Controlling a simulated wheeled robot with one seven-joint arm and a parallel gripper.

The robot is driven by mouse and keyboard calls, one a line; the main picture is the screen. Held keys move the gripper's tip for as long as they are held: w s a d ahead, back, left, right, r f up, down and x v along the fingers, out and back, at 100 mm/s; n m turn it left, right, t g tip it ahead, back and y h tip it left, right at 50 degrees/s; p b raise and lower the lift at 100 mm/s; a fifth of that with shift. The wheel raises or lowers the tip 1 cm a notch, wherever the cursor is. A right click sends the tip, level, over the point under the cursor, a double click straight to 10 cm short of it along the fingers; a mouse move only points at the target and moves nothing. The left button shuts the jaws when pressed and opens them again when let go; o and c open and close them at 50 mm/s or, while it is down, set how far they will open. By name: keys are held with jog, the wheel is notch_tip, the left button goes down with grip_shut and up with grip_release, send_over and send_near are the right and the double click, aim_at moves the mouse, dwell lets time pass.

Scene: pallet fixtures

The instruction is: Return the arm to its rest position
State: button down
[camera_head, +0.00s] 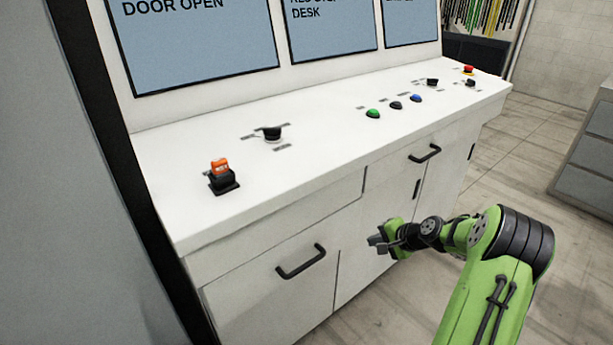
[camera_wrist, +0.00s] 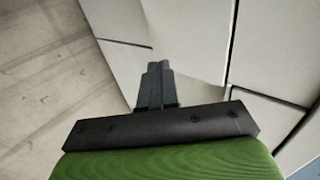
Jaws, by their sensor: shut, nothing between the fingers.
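My green arm reaches in from the lower right in the head view. My gripper (camera_head: 376,243) is in front of the white cabinet doors, below the desk top. In the wrist view my gripper (camera_wrist: 156,68) has its two dark fingers together, with nothing between them. Behind the fingers are the pale cabinet fronts (camera_wrist: 190,35). I cannot tell the exact gap between the fingertips and the cabinet.
The white control desk (camera_head: 320,150) carries an orange-topped switch (camera_head: 221,172), a black knob (camera_head: 271,133), a green button (camera_head: 373,113), a blue button (camera_head: 416,98) and a red button (camera_head: 468,70). Handles (camera_head: 301,262) stick out from its front. Floor (camera_head: 540,120) is clear at right.

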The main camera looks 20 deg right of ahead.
jog(key=s+a+r+n+g+h+p, duration=0.15)
jog(key=s+a+r+n, duration=0.25)
jog(key=a+r, duration=0.5)
jog(key=s+a+r+n+g+h+p, duration=0.1)
jog(key=s+a+r+n+g+p, duration=0.15)
jog(key=s+a+r+n, duration=0.5)
jog(key=s+a+r+n+p, duration=0.1)
jog(key=s+a+r, duration=0.3)
jog(key=s, duration=0.5)
jog(key=s+a+r+n+p, duration=0.2)
jog(key=s+a+r, duration=0.2)
jog(key=s, duration=0.5)
jog(key=shift+a+r+t+p, duration=0.3)
jog(key=shift+r, duration=0.6)
jog(key=shift+d+h, duration=0.1)
jog(key=shift+h, duration=0.15)
